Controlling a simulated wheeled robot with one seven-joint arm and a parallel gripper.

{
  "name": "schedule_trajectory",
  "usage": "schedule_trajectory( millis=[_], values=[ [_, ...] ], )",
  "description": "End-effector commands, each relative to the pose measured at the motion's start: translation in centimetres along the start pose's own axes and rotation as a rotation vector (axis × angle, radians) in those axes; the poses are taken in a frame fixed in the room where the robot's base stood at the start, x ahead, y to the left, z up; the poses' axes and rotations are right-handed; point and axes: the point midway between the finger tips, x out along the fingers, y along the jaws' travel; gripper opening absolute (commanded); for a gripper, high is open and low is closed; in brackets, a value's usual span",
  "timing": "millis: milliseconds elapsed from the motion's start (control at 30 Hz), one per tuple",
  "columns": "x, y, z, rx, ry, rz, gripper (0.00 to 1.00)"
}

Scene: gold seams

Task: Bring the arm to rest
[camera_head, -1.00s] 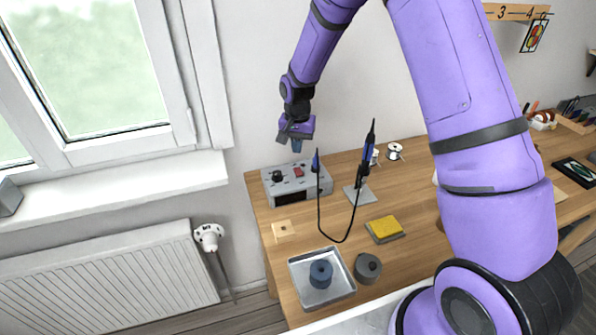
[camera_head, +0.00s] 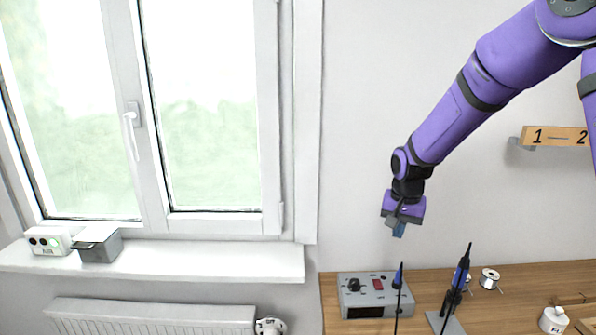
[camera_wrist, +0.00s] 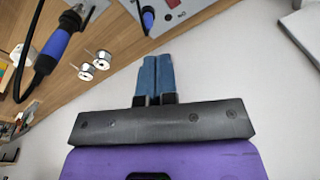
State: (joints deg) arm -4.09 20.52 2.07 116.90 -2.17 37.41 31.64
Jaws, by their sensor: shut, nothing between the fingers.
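My purple arm (camera_head: 450,125) reaches in from the upper right in the head view. My gripper (camera_head: 399,231) hangs in the air in front of the wall, above the grey soldering station (camera_head: 368,296) on the wooden bench (camera_head: 500,300). In the wrist view its two blue fingers (camera_wrist: 154,76) lie side by side, shut, with nothing between them. They touch nothing. A blue-handled iron (camera_wrist: 52,50) shows at the upper left of the wrist view, apart from the fingers.
Two solder spools (camera_wrist: 94,65) are on the bench. A dark blue tool stands upright in a holder (camera_head: 445,322). The window sill (camera_head: 200,265) carries a white box (camera_head: 48,241) and a grey box (camera_head: 100,246). A numbered wooden rack (camera_head: 555,137) hangs at right. Air around my gripper is clear.

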Motion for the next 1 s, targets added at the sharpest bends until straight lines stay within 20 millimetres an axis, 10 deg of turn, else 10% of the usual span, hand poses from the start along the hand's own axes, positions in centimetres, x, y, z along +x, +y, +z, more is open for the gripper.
schedule_trajectory(
  millis=[500,1000],
  values=[
    [-13.0,5.6,6.8,-0.137,0.122,-0.044,0.00],
    [-20.4,11.5,15.9,-0.269,0.240,-0.070,0.00]
  ],
)
